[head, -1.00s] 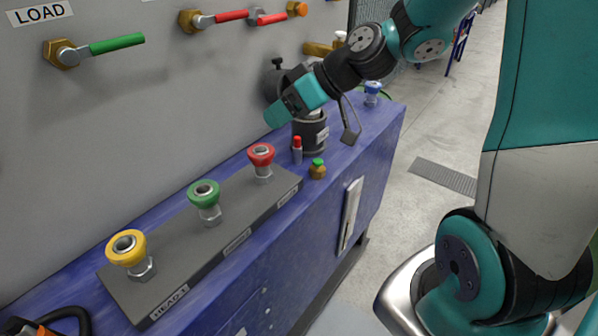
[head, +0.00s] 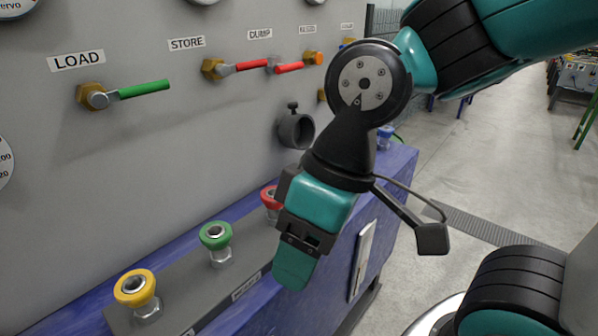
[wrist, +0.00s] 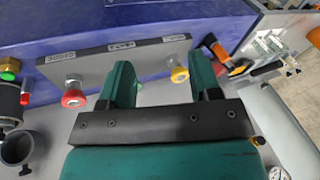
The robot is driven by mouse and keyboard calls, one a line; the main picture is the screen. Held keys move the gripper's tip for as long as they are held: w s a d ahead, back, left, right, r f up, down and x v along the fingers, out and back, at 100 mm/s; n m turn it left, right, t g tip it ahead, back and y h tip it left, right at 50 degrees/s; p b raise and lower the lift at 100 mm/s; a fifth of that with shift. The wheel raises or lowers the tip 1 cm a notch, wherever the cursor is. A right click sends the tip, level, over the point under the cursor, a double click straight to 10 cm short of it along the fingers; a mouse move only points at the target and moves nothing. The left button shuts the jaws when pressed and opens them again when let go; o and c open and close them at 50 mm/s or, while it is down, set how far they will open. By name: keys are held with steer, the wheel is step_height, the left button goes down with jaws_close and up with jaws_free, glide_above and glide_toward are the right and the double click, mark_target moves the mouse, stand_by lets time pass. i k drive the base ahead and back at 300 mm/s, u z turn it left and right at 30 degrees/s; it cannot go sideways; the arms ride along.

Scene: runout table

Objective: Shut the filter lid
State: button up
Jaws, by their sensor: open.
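The filter lid (head: 296,130) looks like the dark, hollow round cap with a small knob on top. It stands open on its side against the grey wall panel. It also shows at the lower left of the wrist view (wrist: 17,148). The dark filter body (wrist: 10,106) is beside it at the left edge of the wrist view; in the head view my arm hides it. My gripper (head: 293,268) points down in front of the lid, nearer the camera and apart from it. In the wrist view its two fingers (wrist: 162,82) are spread with nothing gripped.
Yellow (head: 135,289), green (head: 215,236) and red (head: 270,198) couplings stand on the grey block along the blue bench. Green (head: 145,89) and red (head: 250,66) valve handles stick out of the panel. A red-capped stick (wrist: 25,92) stands beside the filter body.

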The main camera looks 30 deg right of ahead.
mark_target(297, 132)
steer(key=z, duration=0.05)
steer(key=k, duration=0.6)
steer(key=z, duration=0.85)
steer(key=i, duration=1.6)
steer(key=u, duration=0.45)
